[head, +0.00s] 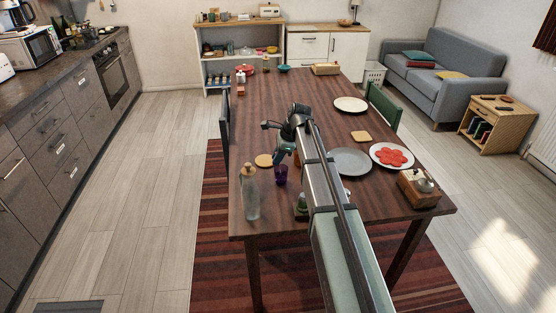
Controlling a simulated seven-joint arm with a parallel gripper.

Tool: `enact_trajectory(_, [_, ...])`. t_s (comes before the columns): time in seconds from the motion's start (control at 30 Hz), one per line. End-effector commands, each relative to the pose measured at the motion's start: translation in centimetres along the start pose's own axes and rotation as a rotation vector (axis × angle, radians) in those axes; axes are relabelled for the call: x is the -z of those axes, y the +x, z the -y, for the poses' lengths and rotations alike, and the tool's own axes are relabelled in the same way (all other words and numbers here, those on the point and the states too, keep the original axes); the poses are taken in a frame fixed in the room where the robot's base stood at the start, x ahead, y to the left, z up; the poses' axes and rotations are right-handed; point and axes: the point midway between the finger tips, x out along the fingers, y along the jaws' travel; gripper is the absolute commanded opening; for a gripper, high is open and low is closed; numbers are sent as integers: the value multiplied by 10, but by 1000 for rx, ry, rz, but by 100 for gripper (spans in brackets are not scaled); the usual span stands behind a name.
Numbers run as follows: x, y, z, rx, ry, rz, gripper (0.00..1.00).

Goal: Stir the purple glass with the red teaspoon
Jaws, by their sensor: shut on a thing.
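The purple glass (281,174) stands on the wooden table (310,100), left of my arm. My gripper (283,158) is directly above the glass and very close to its rim. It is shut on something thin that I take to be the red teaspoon. The spoon itself cannot be made out, as the gripper and the glass hide it. I cannot tell whether its tip is inside the glass.
A clear bottle (251,195) stands left of the glass, and a round coaster (264,160) lies behind it. A grey plate (349,161) and a plate with red slices (391,156) lie to the right.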

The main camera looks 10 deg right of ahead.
Motion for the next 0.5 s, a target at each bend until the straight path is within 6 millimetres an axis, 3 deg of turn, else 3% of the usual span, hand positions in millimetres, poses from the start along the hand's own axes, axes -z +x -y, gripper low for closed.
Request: enact_trajectory(0.5, [-16,-29,0,0,0,0,0])
